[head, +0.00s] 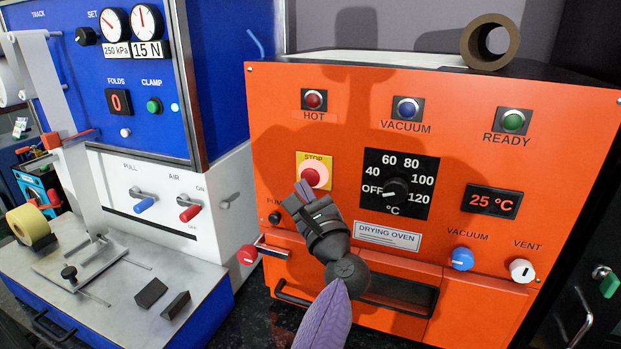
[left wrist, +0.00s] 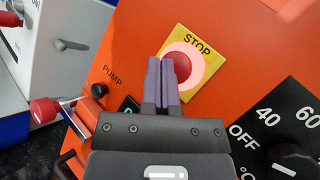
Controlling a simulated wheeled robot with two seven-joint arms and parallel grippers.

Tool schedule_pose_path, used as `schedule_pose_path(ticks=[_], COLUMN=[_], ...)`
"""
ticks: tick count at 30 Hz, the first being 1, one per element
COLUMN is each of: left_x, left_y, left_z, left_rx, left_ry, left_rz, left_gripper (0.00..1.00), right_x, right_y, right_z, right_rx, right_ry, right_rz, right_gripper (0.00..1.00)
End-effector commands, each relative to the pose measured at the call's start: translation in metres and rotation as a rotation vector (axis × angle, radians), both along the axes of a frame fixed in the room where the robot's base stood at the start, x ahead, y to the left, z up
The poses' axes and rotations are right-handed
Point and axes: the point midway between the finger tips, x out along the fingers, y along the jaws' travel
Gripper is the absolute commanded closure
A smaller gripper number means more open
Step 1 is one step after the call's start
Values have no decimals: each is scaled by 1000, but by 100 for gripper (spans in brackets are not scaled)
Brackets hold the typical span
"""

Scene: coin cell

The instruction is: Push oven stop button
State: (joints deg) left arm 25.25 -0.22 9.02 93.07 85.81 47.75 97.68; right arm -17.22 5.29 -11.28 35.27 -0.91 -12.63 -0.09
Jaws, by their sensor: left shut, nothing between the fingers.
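The drying oven (head: 290,140) is an orange box. Its stop button (head: 314,175) is red with a pale pink ring on a yellow plate marked STOP, at the left of the front panel. My left gripper (head: 304,190) is shut and empty, with its purple fingertips just below and left of the button. In the left wrist view, the fingertips (left wrist: 160,68) overlap the left edge of the stop button (left wrist: 184,66). I cannot tell whether they touch it. My right gripper is not in view.
Right of the button is a temperature dial (head: 396,188) pointing to OFF. A display (head: 492,201) reads 25 °C. A red knob (head: 247,255) sticks out at lower left. A blue machine (head: 150,80) stands left of the oven. A brown roll (head: 490,42) lies on top.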

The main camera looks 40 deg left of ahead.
Motion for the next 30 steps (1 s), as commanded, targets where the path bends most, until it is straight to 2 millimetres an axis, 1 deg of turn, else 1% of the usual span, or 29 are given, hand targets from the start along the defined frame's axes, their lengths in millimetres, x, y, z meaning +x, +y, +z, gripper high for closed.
schedule_pose_path(ticks=[1, 2, 11, 30], left_x=[3, 4, 5, 12], left_y=[1, 1, 1, 4], left_z=[-3, -3, 0, -1], left_rx=[0, -1, 0, 1], left_ry=[-1, 1, 1, 0], left_rz=[0, 0, -1, -1], left_gripper=[100, 100, 100, 100], right_x=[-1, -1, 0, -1], right_y=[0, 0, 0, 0], right_z=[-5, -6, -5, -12], right_rx=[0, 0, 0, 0], right_ry=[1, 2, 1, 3], right_rz=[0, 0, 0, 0], right_gripper=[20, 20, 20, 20])
